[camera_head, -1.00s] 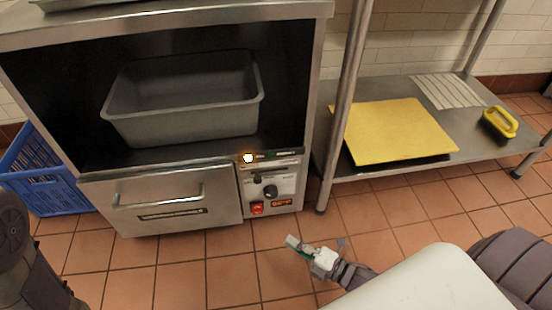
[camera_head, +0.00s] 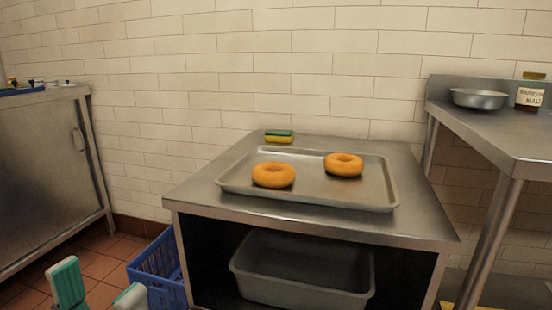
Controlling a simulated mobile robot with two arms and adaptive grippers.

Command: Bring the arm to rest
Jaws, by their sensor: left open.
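My left gripper (camera_head: 98,294) shows at the lower left of the head view. Its two green-and-white fingers stand apart, open, with nothing between them. It is in front of and to the left of the steel stand, near the blue crate. The rest of the left arm is out of the picture. My right gripper is not in view.
Two bagels (camera_head: 273,175) (camera_head: 344,165) lie on a metal tray (camera_head: 318,201) on the steel stand (camera_head: 200,190). A sponge (camera_head: 279,136) lies behind. A grey bin (camera_head: 300,289) sits below; a blue crate (camera_head: 158,270) stands left. A bowl (camera_head: 478,99) and malt jar (camera_head: 531,93) are right.

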